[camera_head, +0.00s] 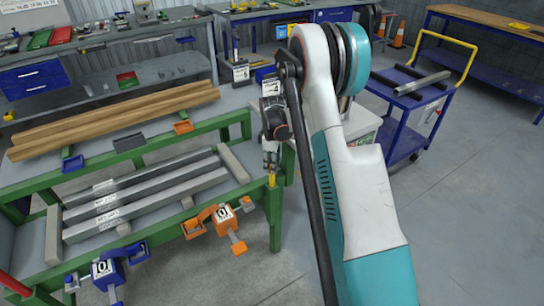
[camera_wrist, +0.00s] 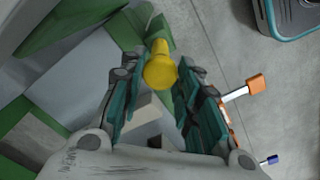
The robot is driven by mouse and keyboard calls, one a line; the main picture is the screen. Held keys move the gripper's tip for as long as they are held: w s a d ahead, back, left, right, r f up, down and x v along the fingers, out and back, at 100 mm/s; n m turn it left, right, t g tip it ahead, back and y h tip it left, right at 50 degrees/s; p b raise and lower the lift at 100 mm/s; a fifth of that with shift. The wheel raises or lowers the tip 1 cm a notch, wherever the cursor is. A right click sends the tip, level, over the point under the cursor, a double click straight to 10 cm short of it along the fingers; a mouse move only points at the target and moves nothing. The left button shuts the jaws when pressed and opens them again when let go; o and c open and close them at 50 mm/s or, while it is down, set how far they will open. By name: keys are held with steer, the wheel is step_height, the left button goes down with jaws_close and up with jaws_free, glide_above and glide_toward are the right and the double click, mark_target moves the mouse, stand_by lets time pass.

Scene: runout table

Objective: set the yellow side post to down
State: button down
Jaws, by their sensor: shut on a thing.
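The yellow side post (camera_head: 272,181) stands at the near right corner of the green runout table (camera_head: 276,222). Only a short yellow piece shows below my gripper in the head view. My gripper (camera_head: 270,163) points down over that corner and is shut on the post. In the wrist view the post's round yellow head (camera_wrist: 160,70) lies between the fingertips of my gripper (camera_wrist: 157,78). How far the post stands out of the frame is hard to tell from these views.
Grey bars (camera_head: 145,205) lie on the table, with wooden beams (camera_head: 115,120) behind. An orange clamp (camera_head: 224,216) and a blue clamp (camera_head: 107,270) hang at the front edge. A blue cart (camera_head: 405,140) stands to the right. The floor at the right is clear.

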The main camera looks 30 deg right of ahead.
steer(key=shift+f+b, duration=0.45)
steer(key=shift+f, duration=1)
steer(key=shift+s, duration=0.1)
steer(key=c, duration=1.2)
jaws_free()
steer(key=shift+f, duration=0.15)
step_height(320, 180, up, 12)
steer(key=shift+r, duration=0.1)
